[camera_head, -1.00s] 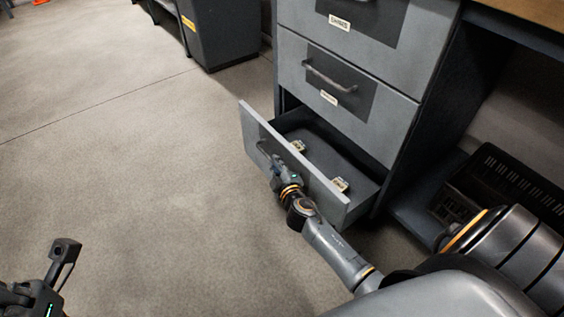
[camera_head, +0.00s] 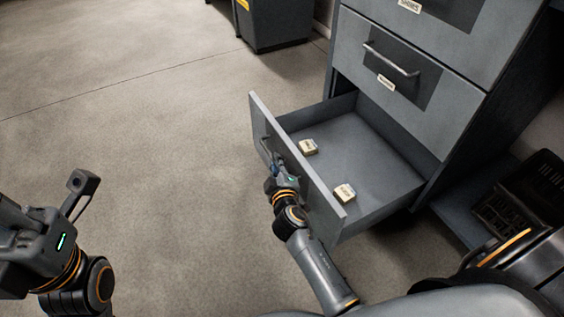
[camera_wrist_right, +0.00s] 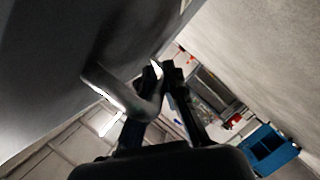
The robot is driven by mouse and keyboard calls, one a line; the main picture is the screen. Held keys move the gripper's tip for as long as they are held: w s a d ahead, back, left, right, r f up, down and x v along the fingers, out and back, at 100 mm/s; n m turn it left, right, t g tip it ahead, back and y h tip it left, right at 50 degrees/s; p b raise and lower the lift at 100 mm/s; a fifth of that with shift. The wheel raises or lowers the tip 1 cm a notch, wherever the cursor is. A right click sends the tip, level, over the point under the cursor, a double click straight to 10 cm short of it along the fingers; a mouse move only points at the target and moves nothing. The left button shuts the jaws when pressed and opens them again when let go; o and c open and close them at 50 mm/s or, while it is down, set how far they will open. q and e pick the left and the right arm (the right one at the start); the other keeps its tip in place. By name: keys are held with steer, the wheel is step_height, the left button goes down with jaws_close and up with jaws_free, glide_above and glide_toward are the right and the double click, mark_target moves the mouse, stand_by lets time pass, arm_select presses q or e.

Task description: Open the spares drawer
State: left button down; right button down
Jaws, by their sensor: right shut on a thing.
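The bottom drawer (camera_head: 385,182) of the grey cabinet is pulled well out, and its inside shows. Two small pale boxes lie in it, one farther back (camera_head: 308,146) and one nearer (camera_head: 345,192). My right gripper (camera_head: 273,160) is at the drawer's outer front face, shut on the bar handle. In the right wrist view the handle (camera_wrist_right: 112,92) runs between the dark fingers (camera_wrist_right: 165,75). My left gripper (camera_head: 75,190) is at the lower left over the floor, away from the cabinet. Only part of it shows, and its jaw state is unclear.
The drawer above (camera_head: 450,95) is closed, with a bar handle and a label. A dark cabinet (camera_head: 280,22) stands at the back. A black slotted case (camera_head: 535,190) sits at the right. The floor (camera_head: 150,120) left of the drawer is clear.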

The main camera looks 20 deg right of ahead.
steer(key=c, duration=1.4)
jaws_free()
steer(key=v, duration=0.7)
steer(key=shift+s, duration=0.2)
steer(key=shift+r, duration=0.15)
